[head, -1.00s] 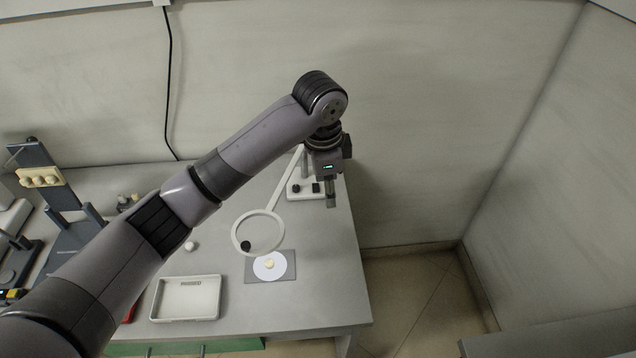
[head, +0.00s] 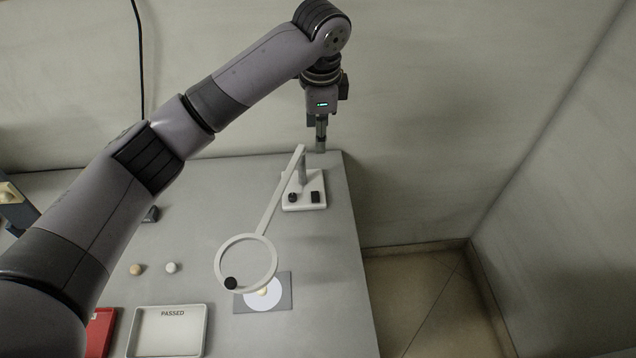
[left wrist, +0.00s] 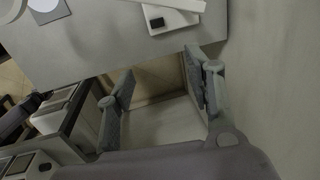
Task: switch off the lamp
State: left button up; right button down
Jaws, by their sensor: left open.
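The lamp is white, with a ring head (head: 219,262) on a slanted arm and a small base (head: 304,205) near the table's far right corner. On the base are a round black knob (head: 292,197) and a black rectangular switch (head: 315,197). My left gripper (head: 320,148) points down beyond the base, by the table's far edge, apart from the lamp. In the left wrist view my left gripper (left wrist: 160,70) is open and empty, with the switch (left wrist: 157,22) and part of the base above it. I cannot tell whether the lamp is lit. My right gripper is out of view.
A grey plate (head: 285,281) with a white disc lies under the ring. A tray marked PASSED (head: 138,330), a red tray (head: 100,330) and two small balls, tan (head: 136,269) and white (head: 171,267), are at left. The wall stands close behind the table.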

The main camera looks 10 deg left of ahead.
pick_arm(q)
jog(key=b, duration=0.6)
send_over(318, 196)
jog(key=s, duration=0.3)
notch_tip(318, 196, down, 7)
jog(key=w+f, duration=0.1)
jog(key=f, duration=0.4)
jog(key=f+p, duration=0.1)
jog(key=f, duration=0.5)
jog(key=w+f, duration=0.1)
jog(key=f, duration=0.5)
jog(key=shift+w, duration=0.3)
